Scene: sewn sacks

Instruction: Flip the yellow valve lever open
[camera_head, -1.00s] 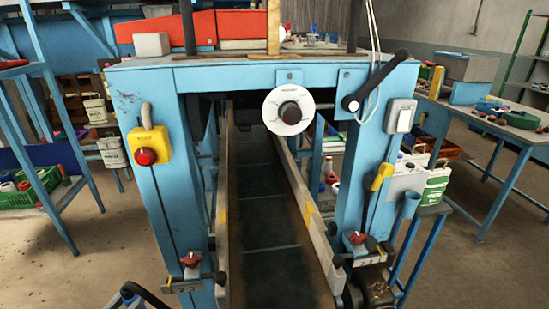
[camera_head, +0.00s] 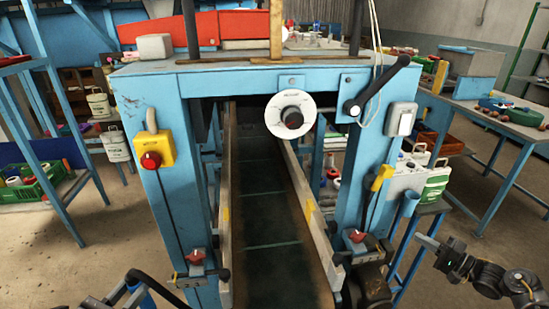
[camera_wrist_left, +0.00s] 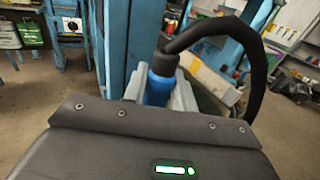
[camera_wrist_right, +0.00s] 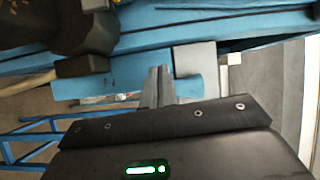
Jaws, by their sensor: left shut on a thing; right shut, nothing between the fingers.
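The yellow lever (camera_head: 382,176) sits on the right blue leg of the frame, slanted, with a dark rod running down from it. My right gripper (camera_head: 424,239) is at the lower right of the head view, apart from the lever and below it. Its fingers are closed and empty in the right wrist view (camera_wrist_right: 158,86), near blue metal parts. My left gripper (camera_head: 122,300) is at the bottom left of the head view. In the left wrist view its fingers (camera_wrist_left: 160,88) are shut on a blue cylindrical grip (camera_wrist_left: 158,84) with a black curved tube.
A yellow box with a red button (camera_head: 151,160) is on the left leg. A white dial (camera_head: 291,115) and a black crank (camera_head: 378,86) are on the crossbeam (camera_head: 230,82). Red clamp knobs (camera_head: 195,256) flank the chute.

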